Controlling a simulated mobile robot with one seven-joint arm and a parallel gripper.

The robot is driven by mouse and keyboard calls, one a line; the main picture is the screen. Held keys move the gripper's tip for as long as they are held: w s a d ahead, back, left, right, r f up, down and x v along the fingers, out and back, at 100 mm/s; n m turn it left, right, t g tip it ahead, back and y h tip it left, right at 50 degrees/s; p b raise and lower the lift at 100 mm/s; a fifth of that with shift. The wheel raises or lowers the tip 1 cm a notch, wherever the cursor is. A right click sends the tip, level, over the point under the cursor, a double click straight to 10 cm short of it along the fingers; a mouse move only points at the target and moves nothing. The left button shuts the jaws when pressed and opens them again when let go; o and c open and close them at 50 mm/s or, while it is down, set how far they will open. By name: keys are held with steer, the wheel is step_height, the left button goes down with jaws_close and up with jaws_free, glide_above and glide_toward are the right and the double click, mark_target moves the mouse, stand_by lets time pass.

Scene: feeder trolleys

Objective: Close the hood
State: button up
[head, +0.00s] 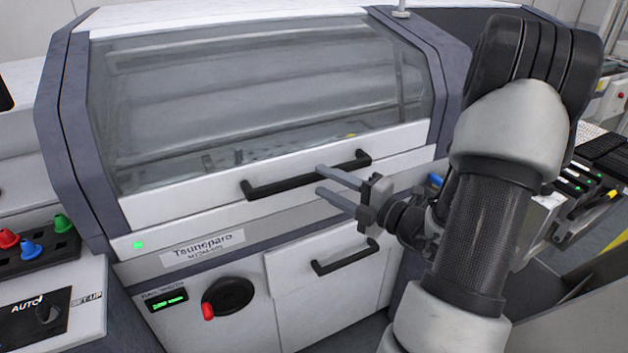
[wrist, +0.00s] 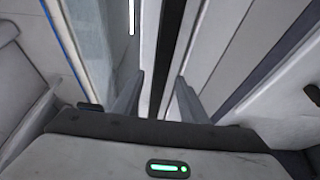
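The hood (head: 255,95) is a clear curved window with a white lower frame on the grey and white machine. It looks lowered, with its frame just above the front panel; I cannot tell whether a small gap is left. Its black bar handle (head: 290,182) runs along the white frame. My gripper (head: 320,180) is open at the right part of the handle, the upper finger overlapping it in the head view. In the wrist view the dark handle bar (wrist: 152,60) runs between the two spread fingers (wrist: 157,98). Contact cannot be told.
Below are a lit green indicator (head: 138,245), a drawer with a black handle (head: 345,257) and a black knob with a red grip (head: 228,297). A control box with coloured buttons (head: 35,250) stands at left.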

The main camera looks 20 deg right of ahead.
mark_target(317, 178)
steer(key=shift+x, duration=2.15)
jaws_close()
